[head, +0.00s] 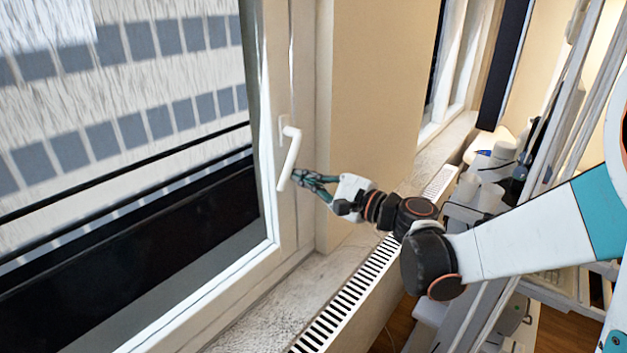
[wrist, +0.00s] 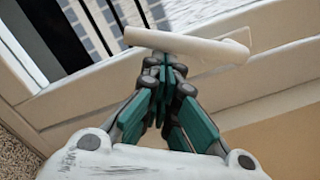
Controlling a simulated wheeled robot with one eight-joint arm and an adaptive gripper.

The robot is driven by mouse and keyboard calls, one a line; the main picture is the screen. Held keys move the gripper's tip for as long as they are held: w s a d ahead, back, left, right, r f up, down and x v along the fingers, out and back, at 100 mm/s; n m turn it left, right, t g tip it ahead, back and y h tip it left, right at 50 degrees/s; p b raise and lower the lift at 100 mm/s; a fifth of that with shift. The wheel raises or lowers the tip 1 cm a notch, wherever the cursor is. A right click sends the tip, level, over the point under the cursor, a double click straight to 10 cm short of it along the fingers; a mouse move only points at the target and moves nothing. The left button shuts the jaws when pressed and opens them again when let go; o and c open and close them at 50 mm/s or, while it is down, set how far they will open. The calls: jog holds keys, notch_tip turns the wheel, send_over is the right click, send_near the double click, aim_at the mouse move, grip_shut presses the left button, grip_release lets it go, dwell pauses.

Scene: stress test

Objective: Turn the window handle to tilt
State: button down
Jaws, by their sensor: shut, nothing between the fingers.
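The white window handle (head: 289,160) sits on the right side of the window frame (head: 270,235) in the head view. Its lever hangs downward from the pivot, with its lower end slanted slightly left. My gripper (head: 298,176) is just right of the lever's lower part. In the wrist view, the handle (wrist: 190,46) runs across the top, its free end at left and its pivot end at right. My gripper (wrist: 166,72) is shut with its fingertips close to the lever. I cannot tell whether they touch it. Nothing is visible between the fingers.
A stone sill (head: 285,300) with a slotted vent grille (head: 345,290) runs below the window. A beige wall section (head: 375,100) stands right of the frame. White equipment (head: 485,190) and metal rails crowd the right, beside my arm.

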jog(key=s+m, duration=0.1)
jog(key=a+m, duration=0.1)
jog(key=m, duration=0.1)
jog(key=shift+s+a+r, duration=0.2)
jog(key=shift+s+r, duration=0.1)
jog(key=shift+s, duration=0.1)
jog(key=s+a+r+m, duration=0.2)
jog(key=s+r+m, duration=0.1)
jog(key=m, duration=0.4)
jog(key=shift+s+a+r+m+t+p, duration=0.3)
jog(key=shift+a+r+p, duration=0.1)
jog(key=shift+r, duration=0.5)
